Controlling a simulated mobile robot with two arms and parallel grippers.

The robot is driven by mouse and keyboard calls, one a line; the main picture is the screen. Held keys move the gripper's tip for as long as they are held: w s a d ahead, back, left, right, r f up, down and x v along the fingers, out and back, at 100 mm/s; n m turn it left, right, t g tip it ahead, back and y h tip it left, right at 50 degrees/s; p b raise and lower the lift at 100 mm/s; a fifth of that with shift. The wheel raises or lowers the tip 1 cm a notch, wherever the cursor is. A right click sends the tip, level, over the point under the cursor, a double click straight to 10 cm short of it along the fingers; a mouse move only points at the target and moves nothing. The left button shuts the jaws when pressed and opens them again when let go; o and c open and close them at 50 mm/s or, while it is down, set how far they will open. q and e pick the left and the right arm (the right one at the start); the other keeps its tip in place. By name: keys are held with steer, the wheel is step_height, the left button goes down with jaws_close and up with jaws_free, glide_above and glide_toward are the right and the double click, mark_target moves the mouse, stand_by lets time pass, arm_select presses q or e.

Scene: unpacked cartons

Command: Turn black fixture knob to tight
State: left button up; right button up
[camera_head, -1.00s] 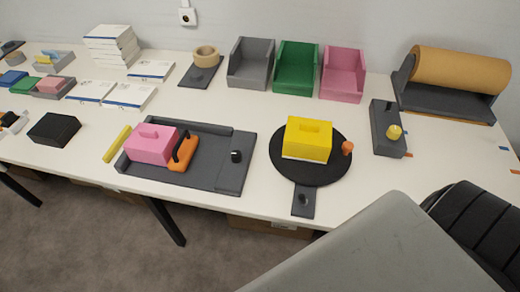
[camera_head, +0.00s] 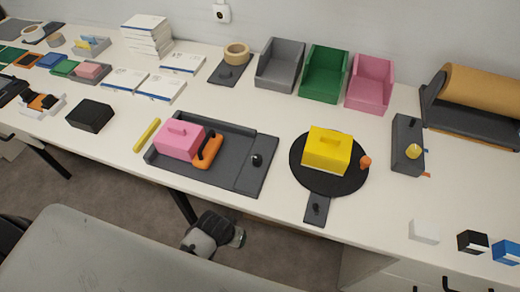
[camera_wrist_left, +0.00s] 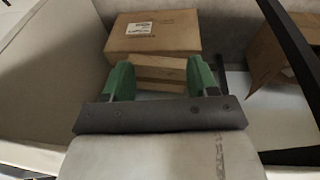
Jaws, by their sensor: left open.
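A dark grey fixture tray (camera_head: 226,178) lies on the table with a pink block (camera_head: 180,139) and an orange handle (camera_head: 208,151) on its left part. A small black knob (camera_head: 257,160) stands on its right part. Another small black knob (camera_head: 317,208) sits on the plate in front of the black round turntable (camera_head: 298,178). Knob markings are too small to read. My left gripper (camera_head: 238,237) is below the table's front edge, away from both knobs. In the left wrist view its green fingers (camera_wrist_left: 160,80) are apart and empty. My right gripper is not seen.
A yellow block (camera_head: 327,150) is on the turntable. Grey, green and pink bins (camera_head: 368,85) stand at the back. Cartons (camera_wrist_left: 153,34) lie under the table, in front of my left gripper.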

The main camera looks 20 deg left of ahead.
arm_select(q)
steer(key=w+d+r+h+p, duration=0.1)
steer(key=w+d+r, duration=0.1)
steer(key=r, duration=0.8)
steer(key=w+d+r+p, duration=0.1)
steer(key=d+r+p, duration=0.1)
steer(key=r, duration=0.9)
step_height(320, 180, up, 6)
steer(key=n+g+y, duration=0.2)
steer(key=n, duration=0.7)
glide_above(257, 158)
step_height(257, 158, down, 11)
steer(key=shift+r, duration=0.1)
steer(key=c, duration=0.9)
